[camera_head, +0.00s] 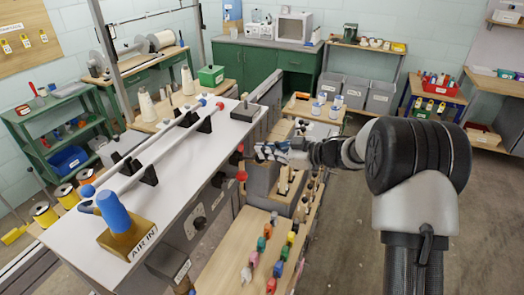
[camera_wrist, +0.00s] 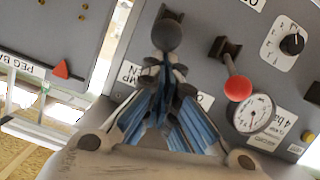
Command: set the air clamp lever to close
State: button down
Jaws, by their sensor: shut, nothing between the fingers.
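In the wrist view, a lever with a black ball knob (camera_wrist: 167,36) stands out from the grey machine panel (camera_wrist: 205,20). I take it for the air clamp lever, since a partly hidden label (camera_wrist: 130,73) ending in "MP" is beside it. My gripper (camera_wrist: 164,72) is shut and empty, its fingertips just below the knob in the picture; I cannot tell whether they touch it. Part of another label starting with "O" (camera_wrist: 205,101) shows beside the fingers. In the head view my gripper (camera_head: 258,151) is at the right side of the machine.
A red-ball lever (camera_wrist: 238,88) and a pressure gauge (camera_wrist: 252,113) are close on the right in the wrist view. A black dial (camera_wrist: 292,44) is farther right. A second panel with a red pointer (camera_wrist: 61,70) is at left.

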aim_at(263, 161)
jog(key=f+y+b, duration=0.1)
jog(key=d+f+y+b, duration=0.1)
jog(key=f, duration=0.1)
jog(key=f+t+b, duration=0.1)
jog(key=shift+s+d+f+y, duration=0.2)
jog(key=shift+d+y, duration=0.15)
jog(key=shift+y, duration=0.05)
jog(key=shift+f+b, duration=0.95)
jog(key=shift+f, duration=1.95)
jog(key=shift+s+f, duration=0.1)
